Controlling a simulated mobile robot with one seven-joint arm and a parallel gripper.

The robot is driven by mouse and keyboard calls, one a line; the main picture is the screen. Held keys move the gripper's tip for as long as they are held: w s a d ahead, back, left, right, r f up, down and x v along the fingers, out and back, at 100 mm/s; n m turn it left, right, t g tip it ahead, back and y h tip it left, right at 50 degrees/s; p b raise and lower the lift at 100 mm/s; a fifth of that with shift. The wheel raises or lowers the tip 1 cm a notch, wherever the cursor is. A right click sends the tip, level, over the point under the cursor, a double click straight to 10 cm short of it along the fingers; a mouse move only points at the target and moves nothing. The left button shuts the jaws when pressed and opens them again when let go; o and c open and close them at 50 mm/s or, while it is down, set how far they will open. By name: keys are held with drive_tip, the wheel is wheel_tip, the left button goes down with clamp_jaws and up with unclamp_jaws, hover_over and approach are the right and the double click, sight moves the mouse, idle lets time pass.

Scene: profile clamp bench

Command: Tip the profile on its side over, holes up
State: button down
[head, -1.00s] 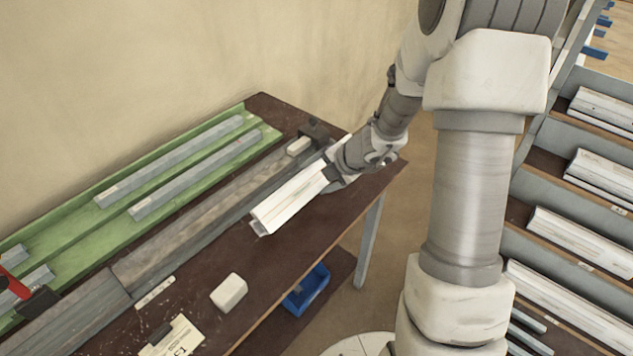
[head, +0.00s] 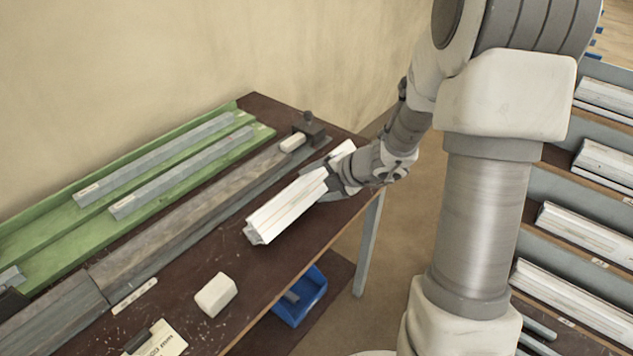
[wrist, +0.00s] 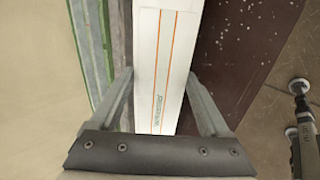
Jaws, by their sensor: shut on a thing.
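The profile (head: 285,208) is a long white bar with grooves, lying lengthwise along the right part of the bench in the head view. My gripper (head: 330,182) is shut on it near its far end. In the wrist view the profile (wrist: 165,60) runs between the two fingers of my gripper (wrist: 165,100). The face toward the wrist camera is white with two orange lines and small lettering; no holes show on it. The near end face is visible in the head view. I cannot tell whether the profile touches the bench top.
A grey rail (head: 190,208) runs left of the profile, with a dark clamp (head: 308,128) at its far end. A green tray (head: 60,215) holds grey bars. A white block (head: 215,295) sits near the front edge. A blue bin (head: 303,298) is below; shelves stand right.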

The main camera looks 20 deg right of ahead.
drive_tip(key=shift+f, duration=0.2)
unclamp_jaws()
idle(0.6)
drive_tip(key=shift+p+v, duration=0.7)
drive_tip(key=shift+v, duration=0.2)
drive_tip(key=shift+p+v, duration=2.1)
drive_tip(key=shift+v, duration=0.55)
wheel_tip(320, 180, up, 6)
drive_tip(key=p, duration=0.6)
